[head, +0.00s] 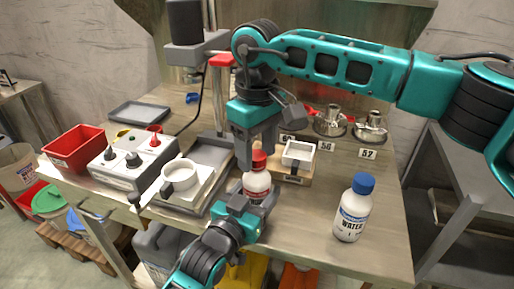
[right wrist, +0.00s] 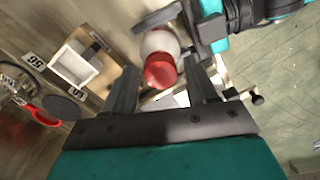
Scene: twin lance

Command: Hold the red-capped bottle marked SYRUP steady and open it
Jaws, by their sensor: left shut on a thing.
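The red-capped bottle (head: 258,184) stands upright near the front of the bench, white with a red label too small to read. My left gripper (head: 255,199) is shut on its body from the front. Its red cap (head: 259,160) is on top. My right gripper (head: 246,158) points down close above the cap. In the right wrist view the red cap (right wrist: 160,70) shows beyond and between the spread, open fingers of my right gripper (right wrist: 164,88), with a gap on each side. Whether a finger touches the cap cannot be told.
A blue-capped bottle marked WATER (head: 352,210) stands to the right. A wooden block with a white square dish (head: 298,153) is just behind the red-capped bottle. A scale with a white cup (head: 180,175) and a control box (head: 127,160) are to the left. The right front bench is mostly clear.

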